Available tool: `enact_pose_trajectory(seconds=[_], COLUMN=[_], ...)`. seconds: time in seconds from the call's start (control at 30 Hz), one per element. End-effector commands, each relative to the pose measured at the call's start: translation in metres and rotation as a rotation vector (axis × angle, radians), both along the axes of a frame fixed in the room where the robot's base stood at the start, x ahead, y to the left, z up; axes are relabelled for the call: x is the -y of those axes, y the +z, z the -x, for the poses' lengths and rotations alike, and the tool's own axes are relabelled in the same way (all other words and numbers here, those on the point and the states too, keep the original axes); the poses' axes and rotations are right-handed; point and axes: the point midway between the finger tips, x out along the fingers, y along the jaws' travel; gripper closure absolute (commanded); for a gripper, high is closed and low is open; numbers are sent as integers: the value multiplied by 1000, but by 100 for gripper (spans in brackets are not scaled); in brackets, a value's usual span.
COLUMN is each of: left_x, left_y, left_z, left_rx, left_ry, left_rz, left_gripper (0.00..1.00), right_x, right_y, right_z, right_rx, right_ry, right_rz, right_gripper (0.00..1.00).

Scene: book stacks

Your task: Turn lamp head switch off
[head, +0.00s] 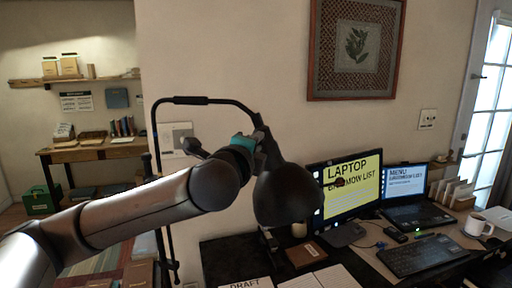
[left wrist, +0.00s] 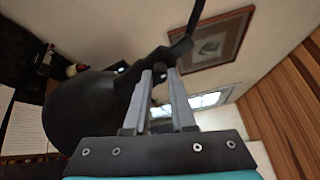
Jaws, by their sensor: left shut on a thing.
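The desk lamp's black dome head (head: 285,195) hangs over the desk, on a thin black arm (head: 205,101) that comes from the left. My left gripper (head: 256,148), behind a teal band, is at the neck on top of the head. In the left wrist view the dark lamp head (left wrist: 85,112) fills the left side. There my left gripper's two grey fingers (left wrist: 161,76) are close together on the dark lamp neck part (left wrist: 152,62). The switch itself is too dark and small to tell from the neck. The head's underside is hidden. My right gripper is not in view.
A monitor (head: 347,187) stands right of the lamp head, with a laptop (head: 410,190), keyboard (head: 417,254) and white mug (head: 478,226) farther right. A brown book (head: 306,254) and open pages lie below. A framed picture (head: 356,48) hangs on the wall.

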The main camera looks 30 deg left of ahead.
Motion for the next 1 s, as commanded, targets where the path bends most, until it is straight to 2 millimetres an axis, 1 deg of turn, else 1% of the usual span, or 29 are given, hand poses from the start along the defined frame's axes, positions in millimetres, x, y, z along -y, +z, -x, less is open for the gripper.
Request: enact_pose_trajectory(seconds=[0.2,0.4,0.9,0.93,1.0], left_x=[-1,-1,-1,-1,-1], left_y=[3,4,6,6,5], left_z=[0,0,0,0,0], left_rx=[41,58,66,66,65], left_ry=[3,3,3,3,2], left_rz=[107,158,173,173,173], left_gripper=[100,100,100,76,68], right_x=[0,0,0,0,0], right_y=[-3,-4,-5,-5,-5], right_z=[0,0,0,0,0], right_rx=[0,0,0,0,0], right_ry=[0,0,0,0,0], right_rz=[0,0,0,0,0], right_gripper=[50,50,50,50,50])
